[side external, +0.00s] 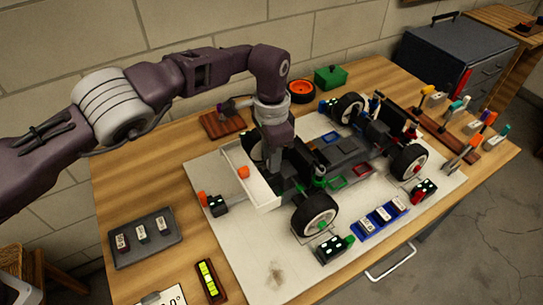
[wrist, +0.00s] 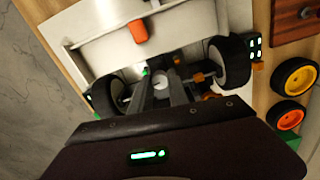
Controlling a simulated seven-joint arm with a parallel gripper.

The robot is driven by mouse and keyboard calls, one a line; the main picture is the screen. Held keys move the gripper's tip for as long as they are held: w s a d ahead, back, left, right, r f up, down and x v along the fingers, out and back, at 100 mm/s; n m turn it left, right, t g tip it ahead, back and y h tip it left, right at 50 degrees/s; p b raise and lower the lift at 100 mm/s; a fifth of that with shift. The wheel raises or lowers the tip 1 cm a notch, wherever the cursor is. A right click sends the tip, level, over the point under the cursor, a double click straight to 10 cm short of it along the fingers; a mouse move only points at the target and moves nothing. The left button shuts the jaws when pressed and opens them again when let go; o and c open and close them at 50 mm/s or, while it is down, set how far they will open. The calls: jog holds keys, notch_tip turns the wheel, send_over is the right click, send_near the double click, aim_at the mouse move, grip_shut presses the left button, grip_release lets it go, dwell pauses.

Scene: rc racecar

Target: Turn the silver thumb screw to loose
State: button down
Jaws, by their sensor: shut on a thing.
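The silver thumb screw (wrist: 159,82) shows in the wrist view as a small pale round head at the front of the RC car, between my fingertips. My gripper (wrist: 162,90) points down at the car and is shut on it. In the side view my gripper (side external: 282,165) reaches down behind the white front wing, and the screw is hidden there. The RC car (side external: 345,150) stands on a white board, its body dark with green and red parts. How far the screw is turned cannot be told.
The white front wing (side external: 247,180) with an orange block stands close to my gripper. Wheels (side external: 315,214) flank the car.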

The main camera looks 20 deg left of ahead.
jog(key=shift+n, duration=2)
jog(key=c, duration=1.3)
grip_release()
jog(key=shift+o, duration=0.2)
notch_tip(320, 180, up, 7)
jog(key=shift+r, duration=0.1)
